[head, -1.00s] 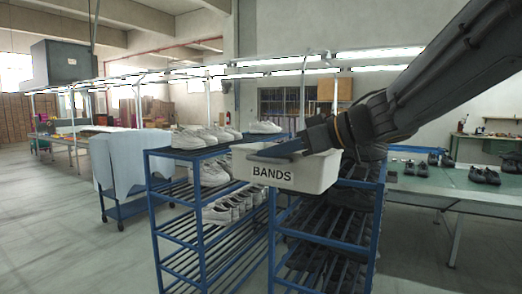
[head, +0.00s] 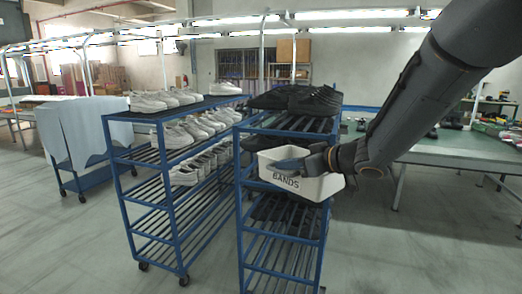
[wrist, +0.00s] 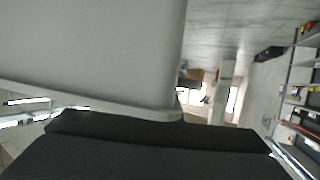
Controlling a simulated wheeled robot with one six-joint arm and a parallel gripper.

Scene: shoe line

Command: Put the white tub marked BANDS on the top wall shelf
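The white tub marked BANDS (head: 312,188) hangs in the air in front of the right blue rack in the head view, roughly upright. My gripper (head: 293,163) reaches in from the right and is shut on the tub near its rim. In the wrist view, the tub's pale wall (wrist: 90,50) fills the upper left, close to the camera, and a dark gripper part (wrist: 140,150) lies below it. The tub hides part of the rack behind it. I cannot make out the top wall shelf for certain in these frames.
The right blue rack (head: 240,215) holds dark shoes on top. The left blue rack (head: 180,215) carries several white shoes. A green workbench (head: 440,150) stands at the right. Shelving (wrist: 290,85) shows at the right of the wrist view. Open floor (head: 400,260) lies front right.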

